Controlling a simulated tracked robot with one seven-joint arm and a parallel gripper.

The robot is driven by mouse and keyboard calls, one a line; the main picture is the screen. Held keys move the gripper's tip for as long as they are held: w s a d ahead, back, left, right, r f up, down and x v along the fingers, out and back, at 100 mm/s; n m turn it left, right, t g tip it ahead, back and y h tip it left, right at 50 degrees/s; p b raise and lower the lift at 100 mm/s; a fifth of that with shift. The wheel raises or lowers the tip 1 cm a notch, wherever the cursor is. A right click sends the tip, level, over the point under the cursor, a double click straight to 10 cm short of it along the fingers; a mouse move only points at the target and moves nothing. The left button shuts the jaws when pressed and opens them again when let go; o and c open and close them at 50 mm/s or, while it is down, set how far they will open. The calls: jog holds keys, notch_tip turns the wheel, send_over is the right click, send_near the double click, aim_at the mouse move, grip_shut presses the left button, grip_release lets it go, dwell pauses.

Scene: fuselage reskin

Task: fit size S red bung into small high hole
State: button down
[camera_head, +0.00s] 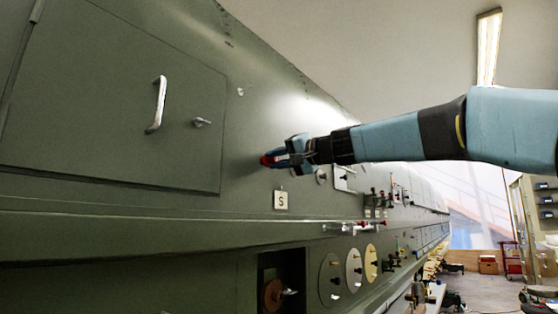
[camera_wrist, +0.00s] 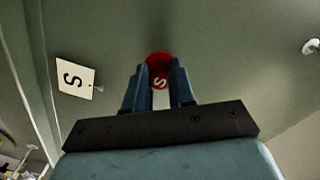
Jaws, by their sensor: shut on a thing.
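My gripper (camera_head: 283,159) is shut on the red bung (camera_head: 266,160) and holds it against or very close to the green fuselage skin. In the wrist view the red bung (camera_wrist: 159,60) sits between the two blue fingers of my gripper (camera_wrist: 160,80), with a white letter S on its near face. The small hole is not visible; the bung and fingers cover that spot of skin. I cannot tell whether the bung is in a hole or only in front of the skin. A white S label (camera_head: 280,200) is on the skin just below the gripper; it also shows in the wrist view (camera_wrist: 75,77).
A hatch panel with a metal handle (camera_head: 157,104) and a small latch (camera_head: 202,122) is at left. A ledge (camera_head: 150,222) runs below the label. Several fittings and round discs (camera_head: 354,270) stick out lower right. The space right of my arm is open.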

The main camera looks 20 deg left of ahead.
jog(key=shift+w+a, duration=0.2)
jog(key=shift+a, duration=0.4)
jog(key=c, duration=0.9)
grip_release()
jog(key=shift+o, duration=0.2)
jog(key=shift+v, duration=2.55)
jog(key=s+d+f+h, duration=0.5)
jog(key=s+d+f, duration=0.3)
jog(key=d+f, duration=0.5)
jog(key=s+d+f+m+h, duration=0.1)
jog(key=s+d+f+h, duration=0.5)
jog(key=d+f, duration=0.7)
jog(key=s+d+f+m+g+h, duration=0.1)
jog(key=s+d+f+h, duration=0.4)
jog(key=s+d+f, duration=0.6)
notch_tip(320, 180, down, 8)
jog(key=d, duration=0.2)
jog(key=shift+d+f+h, duration=0.2)
jog(key=shift+d+h, duration=0.1)
jog(key=shift+d, duration=0.05)
